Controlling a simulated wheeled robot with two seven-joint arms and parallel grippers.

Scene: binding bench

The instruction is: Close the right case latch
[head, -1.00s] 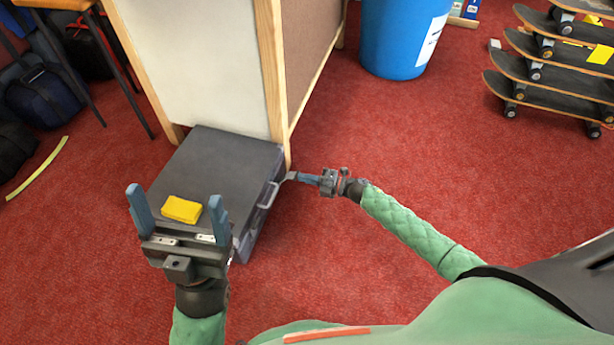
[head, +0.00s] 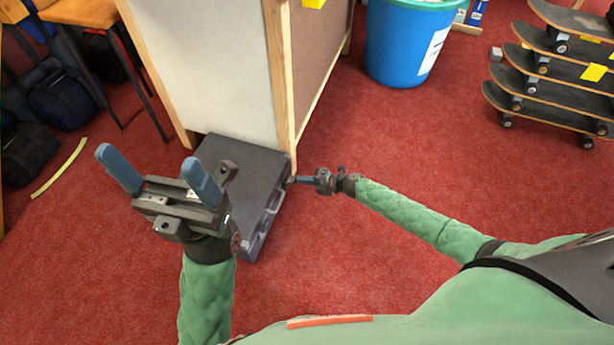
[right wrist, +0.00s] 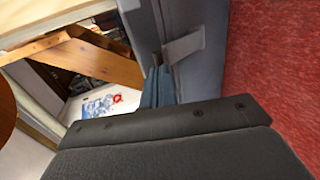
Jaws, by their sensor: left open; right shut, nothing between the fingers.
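The dark grey case (head: 246,165) lies flat on the red carpet against the wooden cabinet, with its lid down. In the right wrist view, a light grey latch tab (right wrist: 184,47) sits on the case's grey side (right wrist: 195,75); I cannot tell whether it is fastened. My right gripper (head: 294,180) is shut and empty at the case's right side, near its far end. Its blue fingers (right wrist: 157,88) are close beside the latch tab; contact is unclear. My left gripper (head: 148,160) is open and empty, raised over the case's left part, hiding some of its lid.
The cabinet (head: 277,85) stands directly behind the case. A blue bin (head: 400,45) and a stack of skateboards (head: 550,85) are at the back right. Bags (head: 60,100) and a stool (head: 85,15) are at the left. Carpet right of the case is clear.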

